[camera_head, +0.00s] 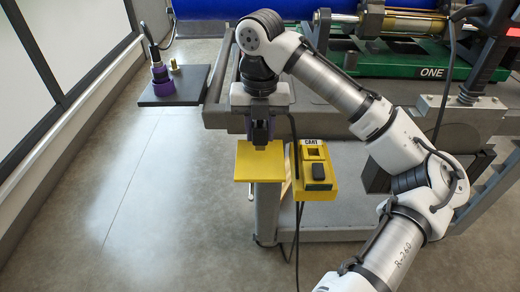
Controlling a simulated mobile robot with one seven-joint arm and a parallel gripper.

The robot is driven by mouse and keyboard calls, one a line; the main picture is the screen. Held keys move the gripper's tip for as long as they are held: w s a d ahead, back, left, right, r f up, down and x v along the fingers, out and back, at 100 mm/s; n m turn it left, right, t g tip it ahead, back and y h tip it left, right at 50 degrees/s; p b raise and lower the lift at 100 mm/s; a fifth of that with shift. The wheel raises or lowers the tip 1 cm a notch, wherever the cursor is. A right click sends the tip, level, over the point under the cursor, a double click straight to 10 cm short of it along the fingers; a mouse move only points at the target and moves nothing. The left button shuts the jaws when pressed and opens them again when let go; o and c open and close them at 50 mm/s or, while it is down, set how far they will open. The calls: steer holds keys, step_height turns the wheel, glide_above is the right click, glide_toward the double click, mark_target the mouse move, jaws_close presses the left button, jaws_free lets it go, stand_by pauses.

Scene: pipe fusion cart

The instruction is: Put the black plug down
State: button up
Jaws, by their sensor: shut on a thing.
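My gripper (260,142) points down above the yellow plate (246,172) near the middle of the view. It is shut on the black plug, which is a small dark shape between the fingertips and hard to tell from them. The fingers and the plug are low over the plate. I cannot tell whether the plug touches it.
A yellow box marked CART (328,190) stands just right of the plate, with a square opening and a black part on its face. A grey shelf (185,97) at upper left bears a purple-and-black connector (160,78) with a cable. A green machine (400,66) fills the upper right.

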mark_target(260, 148)
steer(key=shift+f+b, duration=0.35)
steer(key=shift+f, duration=2.1)
steer(key=shift+f, duration=0.1)
steer(key=shift+f, duration=0.1)
steer(key=o, duration=1)
step_height(260, 148, up, 12)
steer(key=shift+r+p, duration=0.25)
steer(key=shift+p, duration=0.9)
